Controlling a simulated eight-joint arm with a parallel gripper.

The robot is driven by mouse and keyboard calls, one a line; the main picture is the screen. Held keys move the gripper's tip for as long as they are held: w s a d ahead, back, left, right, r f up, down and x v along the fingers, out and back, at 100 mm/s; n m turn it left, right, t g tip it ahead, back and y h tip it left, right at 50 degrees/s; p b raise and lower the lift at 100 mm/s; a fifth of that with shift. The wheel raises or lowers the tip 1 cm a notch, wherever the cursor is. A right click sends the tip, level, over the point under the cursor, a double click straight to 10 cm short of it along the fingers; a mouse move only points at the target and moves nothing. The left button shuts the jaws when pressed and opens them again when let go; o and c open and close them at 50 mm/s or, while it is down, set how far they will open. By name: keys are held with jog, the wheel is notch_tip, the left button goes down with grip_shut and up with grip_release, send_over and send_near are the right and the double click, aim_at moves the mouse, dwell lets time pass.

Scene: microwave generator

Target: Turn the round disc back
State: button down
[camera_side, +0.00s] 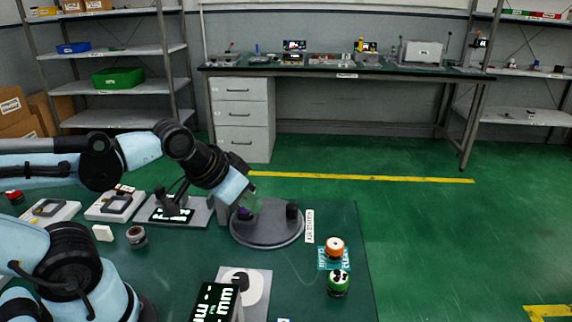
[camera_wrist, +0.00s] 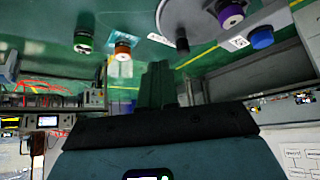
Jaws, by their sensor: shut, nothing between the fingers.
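The round disc (camera_side: 267,236) is a flat grey plate lying on the dark green table in the side view. A dark peg (camera_side: 292,211) stands on its right part, and a purple-topped piece (camera_side: 244,213) is at its left part. My gripper (camera_side: 252,204) is over the disc's left and back part, beside the purple piece; whether it touches is unclear. In the wrist view my gripper (camera_wrist: 158,72) is shut and empty, its dark fingers together. The wrist view also shows part of the disc (camera_wrist: 190,14), the dark peg (camera_wrist: 182,43) and the purple piece (camera_wrist: 230,14).
A white sign (camera_side: 309,227) is at the disc's right edge. A grey plate with a white circle (camera_side: 255,285) lies in front. Fixtures (camera_side: 180,210) stand left.

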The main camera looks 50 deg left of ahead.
jog(key=c, duration=1.4)
grip_release()
jog(key=shift+w+r, duration=0.15)
jog(key=shift+w, duration=0.05)
jog(key=o, duration=0.6)
jog(key=w+a+r+n+g, duration=0.1)
jog(key=w+r+n+g, duration=0.1)
jog(key=w, duration=0.4)
jog(key=shift+a+r+n+g, duration=0.35)
jog(key=shift+r+n+g, duration=0.05)
jog(key=shift+g, duration=0.2)
jog(key=n+g, duration=0.4)
send_near(292, 204)
notch_tip(292, 204, down, 11)
jog(key=shift+c, duration=0.3)
grip_shut()
